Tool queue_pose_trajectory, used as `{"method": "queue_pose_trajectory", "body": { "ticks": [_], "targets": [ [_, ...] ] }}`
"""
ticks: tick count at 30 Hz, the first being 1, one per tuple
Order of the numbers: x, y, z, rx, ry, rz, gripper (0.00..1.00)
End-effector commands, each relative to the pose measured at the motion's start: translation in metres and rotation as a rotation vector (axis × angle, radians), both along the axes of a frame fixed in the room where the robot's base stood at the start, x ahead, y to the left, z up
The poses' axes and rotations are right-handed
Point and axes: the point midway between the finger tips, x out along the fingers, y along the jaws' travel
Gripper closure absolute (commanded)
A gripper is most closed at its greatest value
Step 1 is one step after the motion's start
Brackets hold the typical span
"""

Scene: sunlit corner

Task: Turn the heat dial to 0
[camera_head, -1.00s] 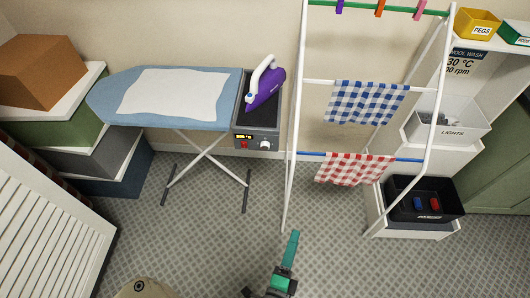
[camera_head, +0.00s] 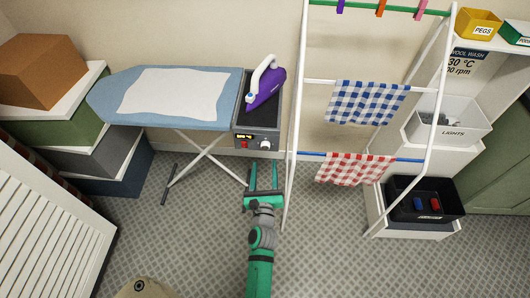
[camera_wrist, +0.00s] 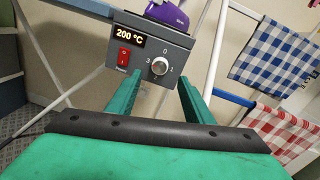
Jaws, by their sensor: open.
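The heat dial (camera_wrist: 161,66) is a round white knob on the front of the grey iron station (camera_head: 257,138). Marks 0 at top and 3 at left show around it; other marks are hard to read. The display (camera_wrist: 131,36) reads 200 °C above a red switch (camera_wrist: 123,57). The dial also shows in the head view (camera_head: 265,144). My gripper (camera_head: 263,165) is open and empty, just below and in front of the station. In the wrist view its two green fingers (camera_wrist: 157,95) point toward the panel, one either side below the dial, apart from it.
A purple iron (camera_head: 265,85) stands on the station, beside the blue ironing board (camera_head: 110,95). A white drying rack (camera_head: 290,170) with checked cloths (camera_head: 366,103) stands close on the right of my gripper. Floor in front is clear.

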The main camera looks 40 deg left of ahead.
Motion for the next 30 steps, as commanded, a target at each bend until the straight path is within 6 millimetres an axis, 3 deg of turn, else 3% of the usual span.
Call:
{"method": "queue_pose_trajectory", "body": {
  "ticks": [12, 26, 27, 30],
  "targets": [
    [0.054, 0.036, 0.001, -0.003, -0.004, -0.002, 0.53],
    [0.063, 0.043, 0.0, -0.002, -0.002, -0.002, 0.53],
    [0.063, 0.042, 0.0, -0.002, -0.002, -0.002, 0.56],
    [0.063, 0.042, 0.0, -0.003, -0.003, -0.003, 0.8]
  ]
}}
